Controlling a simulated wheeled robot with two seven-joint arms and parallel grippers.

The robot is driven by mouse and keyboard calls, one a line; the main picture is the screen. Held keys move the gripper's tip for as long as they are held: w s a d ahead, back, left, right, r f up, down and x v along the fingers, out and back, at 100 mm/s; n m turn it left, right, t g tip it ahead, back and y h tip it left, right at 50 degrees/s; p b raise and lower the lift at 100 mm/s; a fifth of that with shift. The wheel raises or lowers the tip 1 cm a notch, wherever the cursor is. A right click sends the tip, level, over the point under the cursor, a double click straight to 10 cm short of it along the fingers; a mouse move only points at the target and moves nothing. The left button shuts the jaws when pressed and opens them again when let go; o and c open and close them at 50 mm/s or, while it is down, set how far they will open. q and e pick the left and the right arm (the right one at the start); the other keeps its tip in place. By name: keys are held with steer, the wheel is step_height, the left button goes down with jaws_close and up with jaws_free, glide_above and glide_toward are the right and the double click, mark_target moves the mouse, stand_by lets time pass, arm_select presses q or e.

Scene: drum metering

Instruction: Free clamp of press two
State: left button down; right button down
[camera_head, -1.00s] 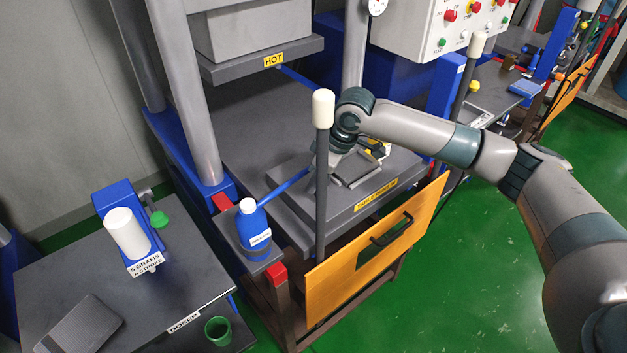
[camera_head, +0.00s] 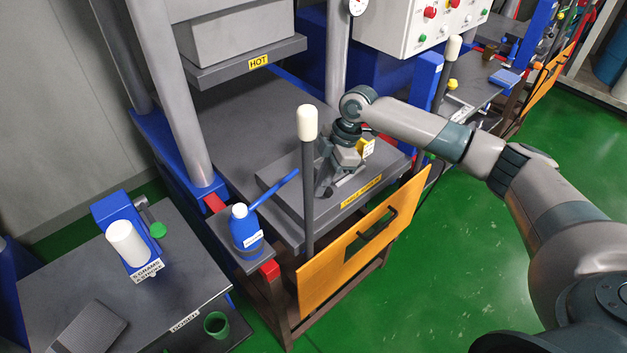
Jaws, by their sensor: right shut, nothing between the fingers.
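The near press has a grey table (camera_head: 226,130) with a dark raised plate (camera_head: 278,182) on it. My right gripper (camera_head: 335,182) points down over the front right of that plate, shut and with nothing seen held. A small yellow block (camera_head: 367,148) with a white face shows just right of the gripper; I cannot tell whether it is the clamp or part of it. The gripper, wrist and white-topped lever (camera_head: 307,160) hide much of this spot. I cannot read which press number this is. My left gripper is not in view.
An orange guard panel (camera_head: 345,262) with a handle fronts the press. A blue bottle (camera_head: 246,230) stands on a side shelf. A "HOT" upper platen (camera_head: 250,66) hangs above. A doser bench (camera_head: 195,268) is at left, a control box (camera_head: 405,30) behind. Green floor is clear at right.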

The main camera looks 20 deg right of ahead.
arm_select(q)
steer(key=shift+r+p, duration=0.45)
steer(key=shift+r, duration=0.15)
arm_select(e)
steer(key=shift+d, duration=0.9)
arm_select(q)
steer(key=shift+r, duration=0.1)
